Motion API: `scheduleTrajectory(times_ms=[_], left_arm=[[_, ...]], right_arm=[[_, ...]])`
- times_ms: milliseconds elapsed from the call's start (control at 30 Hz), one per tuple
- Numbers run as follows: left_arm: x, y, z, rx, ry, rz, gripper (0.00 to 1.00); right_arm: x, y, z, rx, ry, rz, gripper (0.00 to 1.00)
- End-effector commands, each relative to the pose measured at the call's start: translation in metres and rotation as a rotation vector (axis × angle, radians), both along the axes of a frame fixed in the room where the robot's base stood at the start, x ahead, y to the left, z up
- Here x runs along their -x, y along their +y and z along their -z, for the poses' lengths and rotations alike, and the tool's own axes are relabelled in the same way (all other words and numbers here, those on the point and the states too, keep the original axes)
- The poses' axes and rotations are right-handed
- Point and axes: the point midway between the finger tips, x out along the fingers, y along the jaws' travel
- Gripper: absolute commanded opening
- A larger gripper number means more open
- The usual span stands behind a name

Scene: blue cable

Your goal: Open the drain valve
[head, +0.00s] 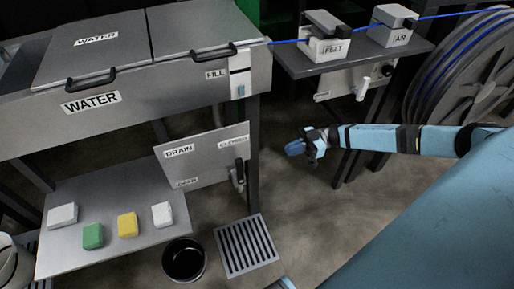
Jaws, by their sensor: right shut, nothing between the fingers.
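The drain valve panel (205,163) is a grey plate under the water tank, with a "DRAIN" label at its upper left. A "CLOSED" label (233,142) is at its upper right and a lower label, probably "OPEN" (187,183), is near its bottom edge. The dark valve handle (239,172) is at the panel's right edge and looks roughly upright, close under the "CLOSED" label. My right gripper (295,147) comes in from the right, shut and empty, to the right of the handle and apart from it. My left gripper is not in view.
The water tank (150,103) stands above the panel. A low shelf (65,250) holds several coloured blocks. A black bucket (184,260) and floor grate (245,245) are below. A side table (290,62) carries felt and air boxes. A cable reel (465,75) stands right.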

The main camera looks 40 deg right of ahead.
Motion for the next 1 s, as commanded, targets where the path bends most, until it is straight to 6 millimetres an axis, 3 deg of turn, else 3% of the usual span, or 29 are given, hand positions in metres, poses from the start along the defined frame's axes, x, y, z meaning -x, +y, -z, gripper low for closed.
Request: scheduleTrajectory(times_ms=[167,500,700,1000], left_arm=[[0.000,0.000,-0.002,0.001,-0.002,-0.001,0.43],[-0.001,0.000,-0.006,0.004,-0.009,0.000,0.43],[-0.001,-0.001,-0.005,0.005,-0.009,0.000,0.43],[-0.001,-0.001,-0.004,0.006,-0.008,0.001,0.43]], right_arm=[[-0.004,0.019,-0.001,-0.003,-0.001,-0.003,0.00],[-0.021,0.088,0.000,-0.004,-0.001,-0.003,0.00],[-0.029,0.120,-0.001,-0.002,-0.003,-0.002,0.00],[-0.033,0.136,0.000,0.000,0.000,0.000,0.00]])
